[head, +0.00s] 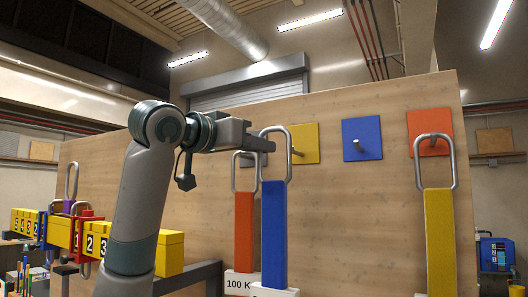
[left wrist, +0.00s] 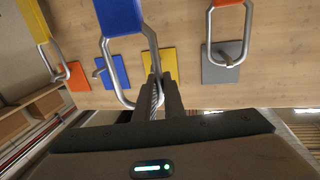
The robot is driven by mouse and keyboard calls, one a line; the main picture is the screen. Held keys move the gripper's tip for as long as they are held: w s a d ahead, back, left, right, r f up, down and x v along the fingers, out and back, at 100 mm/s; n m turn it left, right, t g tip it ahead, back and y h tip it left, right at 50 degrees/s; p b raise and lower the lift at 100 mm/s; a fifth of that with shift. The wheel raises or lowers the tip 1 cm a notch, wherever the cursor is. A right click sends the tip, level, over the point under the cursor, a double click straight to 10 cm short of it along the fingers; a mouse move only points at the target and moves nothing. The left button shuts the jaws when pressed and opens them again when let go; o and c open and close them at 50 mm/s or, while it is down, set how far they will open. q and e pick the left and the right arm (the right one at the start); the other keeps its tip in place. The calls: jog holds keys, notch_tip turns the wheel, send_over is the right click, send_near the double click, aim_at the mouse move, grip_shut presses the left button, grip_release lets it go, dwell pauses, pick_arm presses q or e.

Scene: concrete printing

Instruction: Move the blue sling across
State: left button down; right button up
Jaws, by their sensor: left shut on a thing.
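The blue sling (head: 273,235), a long blue strap with a metal ring at its top, hangs upright. My left gripper (head: 268,144) is shut on the ring's top part. In the left wrist view the fingers (left wrist: 160,95) pinch the ring beside the blue strap (left wrist: 122,16). The yellow plate with a peg (head: 303,143) is just right of the ring in the head view; the ring appears left of the peg tip. The blue plate (head: 362,138) has a bare peg. My right gripper is out of view.
The orange sling (head: 244,232) hangs close left of the blue one, at the grey plate (left wrist: 214,70). The yellow sling (head: 440,240) hangs at the orange plate (head: 421,124). Numbered yellow boxes (head: 170,252) are at left. The wooden panel (head: 370,215) is clear between the blue and yellow slings.

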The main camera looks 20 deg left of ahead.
pick_arm(q)
jog(key=shift+d+b+v, duration=0.2)
jog(key=shift+b+v, duration=0.2)
jog(key=shift+v, duration=0.7)
dwell(0.6)
